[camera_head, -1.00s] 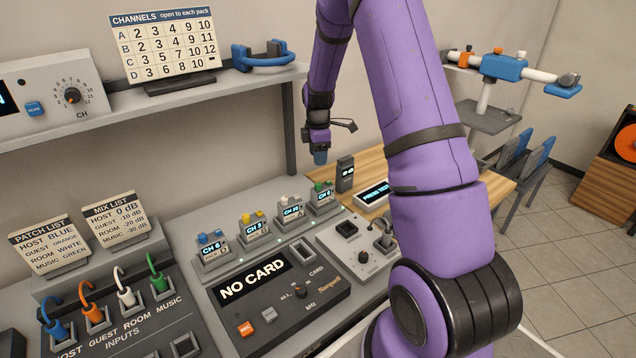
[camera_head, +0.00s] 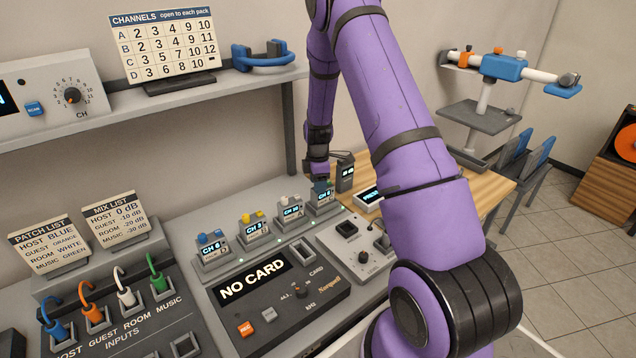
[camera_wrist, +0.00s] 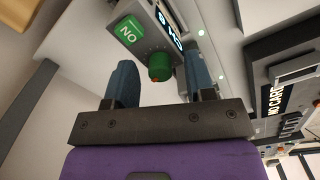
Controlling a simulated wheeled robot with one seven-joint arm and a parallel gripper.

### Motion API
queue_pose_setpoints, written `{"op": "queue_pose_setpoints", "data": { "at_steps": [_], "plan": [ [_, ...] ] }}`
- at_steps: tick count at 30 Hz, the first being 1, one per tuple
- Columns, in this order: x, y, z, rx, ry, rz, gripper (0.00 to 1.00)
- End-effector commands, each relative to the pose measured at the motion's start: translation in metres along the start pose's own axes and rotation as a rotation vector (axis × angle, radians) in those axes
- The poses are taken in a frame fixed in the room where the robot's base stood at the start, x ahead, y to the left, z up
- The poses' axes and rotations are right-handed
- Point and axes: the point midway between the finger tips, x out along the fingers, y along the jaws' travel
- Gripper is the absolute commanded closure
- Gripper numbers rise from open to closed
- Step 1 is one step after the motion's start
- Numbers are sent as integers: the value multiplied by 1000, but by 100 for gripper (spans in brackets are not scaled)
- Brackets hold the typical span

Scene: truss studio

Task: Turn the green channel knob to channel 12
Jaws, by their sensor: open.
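The green channel knob (camera_wrist: 160,66) sticks up from the rightmost pack in the row, beside a green ON button (camera_wrist: 130,32). In the wrist view my gripper (camera_wrist: 158,72) is open, its two blue-grey fingers on either side of the knob. I cannot tell whether they touch it. In the head view my gripper (camera_head: 321,184) is over that pack (camera_head: 325,203) and hides its knob. The channel chart (camera_head: 163,45) on the shelf lists rows A to D; row C ends in 12.
Packs with white (camera_head: 290,208), yellow (camera_head: 252,229) and blue (camera_head: 213,250) tops stand in a row to the left. A dark handheld unit (camera_head: 345,174) stands close to the right of my gripper. The mixer panel (camera_head: 275,310) reads NO CARD.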

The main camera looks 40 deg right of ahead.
Motion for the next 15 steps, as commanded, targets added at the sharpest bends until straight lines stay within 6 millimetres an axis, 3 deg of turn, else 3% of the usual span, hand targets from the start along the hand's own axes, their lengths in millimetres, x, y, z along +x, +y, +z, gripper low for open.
{"op": "queue_pose_setpoints", "data": {
  "at_steps": [2,3,9,15],
  "plan": [
    [0,0,0,0,0,0,50],
    [0,0,0,0,0,0,55],
    [0,0,0,0,0,0,100],
    [0,0,0,8,0,0,100]
  ]
}}
